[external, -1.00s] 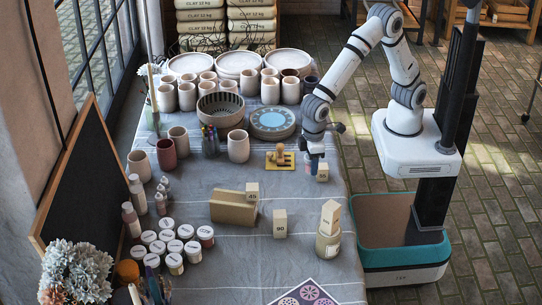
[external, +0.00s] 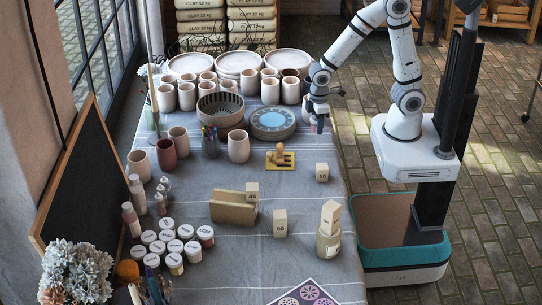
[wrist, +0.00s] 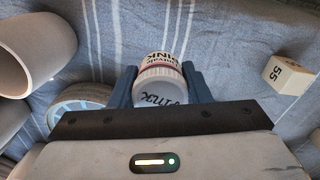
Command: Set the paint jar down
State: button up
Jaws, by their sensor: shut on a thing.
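The paint jar (wrist: 160,85) is white-lidded with a pink label reading "PINK", and handwriting shows on its lid. My gripper (wrist: 160,88) is shut on it, with one blue finger on each side in the wrist view. In the external view my gripper (external: 318,118) points down near the right edge of the cloth-covered table (external: 300,195), to the right of the blue-centred plate (external: 273,122). The jar is hard to make out there. I cannot tell whether its base touches the cloth.
A small numbered block (external: 322,172) stands nearer the camera; it also shows in the wrist view (wrist: 287,74). Pale cups (external: 270,90) stand behind to the left. Several lidded jars (external: 175,250) stand front left.

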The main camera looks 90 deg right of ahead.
aim_at(318, 144)
jog(key=shift+f+b, duration=0.3)
jog(key=shift+f, duration=2.55)
jog(key=shift+f, duration=0.25)
jog(key=o, duration=1)
jog(key=shift+r, duration=0.1)
notch_tip(318, 144, up, 12)
jog(key=shift+r+p, duration=0.1)
jog(key=shift+p, duration=0.7)
jog(key=s+d+r+m, duration=0.1)
jog(key=s+r, duration=0.1)
jog(key=s, duration=0.1)
jog(key=s+d+r+t, duration=0.1)
jog(key=s+r, duration=0.2)
jog(key=s, duration=0.1)
jog(key=s+d+r+m+t, duration=0.1)
jog(key=s+d+r, duration=0.1)
jog(key=s, duration=0.1)
jog(key=shift+s+d+r+m, duration=0.1)
jog(key=shift+s+r+m, duration=0.2)
jog(key=shift+s+r, duration=0.1)
